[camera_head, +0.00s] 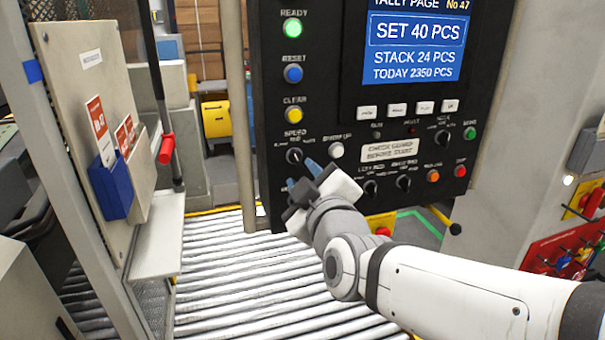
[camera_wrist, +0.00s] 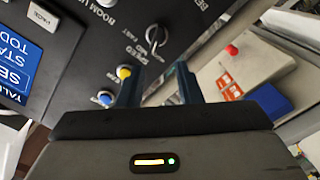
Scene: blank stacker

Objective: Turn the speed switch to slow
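The speed switch (camera_head: 293,155) is a small dark rotary knob under the "SPEED" label on the black control panel (camera_head: 262,120). In the wrist view the speed switch (camera_wrist: 155,37) shows upper centre, with "MID" and "FAST" marks beside it. A pale mark shows on the knob, but I cannot tell surely which setting it points to. My gripper (camera_head: 302,175) is just below and right of the knob in the head view, its blue fingers apart. In the wrist view my gripper (camera_wrist: 160,82) is open and empty, with the knob beyond the fingertips, not between them.
Above the switch are the yellow clear button (camera_head: 294,114), blue reset button (camera_head: 293,74) and green ready light (camera_head: 292,28). A white button (camera_head: 336,150) sits right of it, with other knobs lower right. A grey post (camera_head: 239,120) stands left; rollers (camera_head: 240,290) lie below.

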